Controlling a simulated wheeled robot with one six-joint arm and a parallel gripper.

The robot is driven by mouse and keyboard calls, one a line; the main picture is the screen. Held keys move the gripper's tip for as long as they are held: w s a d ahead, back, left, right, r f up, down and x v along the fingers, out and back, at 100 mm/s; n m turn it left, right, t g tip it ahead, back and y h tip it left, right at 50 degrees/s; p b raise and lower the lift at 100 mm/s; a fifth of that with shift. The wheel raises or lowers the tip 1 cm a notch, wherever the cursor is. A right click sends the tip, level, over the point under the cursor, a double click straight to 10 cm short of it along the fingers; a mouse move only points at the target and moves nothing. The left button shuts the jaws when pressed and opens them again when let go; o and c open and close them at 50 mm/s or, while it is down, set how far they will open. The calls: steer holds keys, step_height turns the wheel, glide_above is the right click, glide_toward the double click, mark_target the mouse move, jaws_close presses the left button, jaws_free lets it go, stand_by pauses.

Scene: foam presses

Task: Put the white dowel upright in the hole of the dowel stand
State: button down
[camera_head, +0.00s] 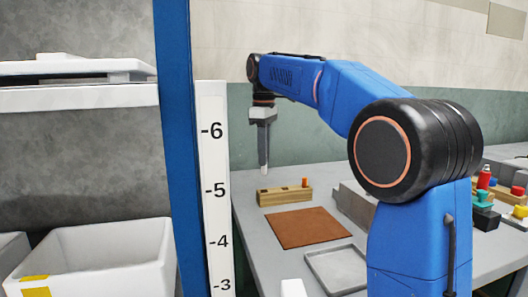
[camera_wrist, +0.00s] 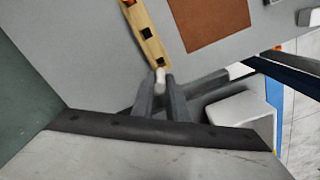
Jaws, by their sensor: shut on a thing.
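The wooden dowel stand (camera_head: 285,196) sits on the grey table, with an orange dowel (camera_head: 305,182) upright at its right end. My gripper (camera_head: 263,150) is shut on the white dowel (camera_head: 264,171), pointing down above the stand's left end, with a gap visible beneath the dowel. In the wrist view, the stand (camera_wrist: 152,42) shows dark square openings. There, the white dowel (camera_wrist: 160,77) stands out between the fingers of my gripper (camera_wrist: 160,90), near the stand's lower end. Whether it lines up with a hole I cannot tell.
A brown mat (camera_head: 300,228) lies in front of the stand, and a grey tray (camera_head: 338,268) is nearer. A grey block (camera_head: 355,203) stands to the right, partly behind my arm. Coloured items crowd the far right. A blue post (camera_head: 180,150) rises at left.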

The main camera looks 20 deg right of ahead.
steer(key=shift+f, duration=2.25)
steer(key=shift+f, duration=2.35)
steer(key=c, duration=1.7)
jaws_free()
steer(key=shift+o, duration=0.2)
steer(key=shift+r, duration=0.1)
step_height(320, 180, up, 17)
steer(key=shift+r, duration=0.15)
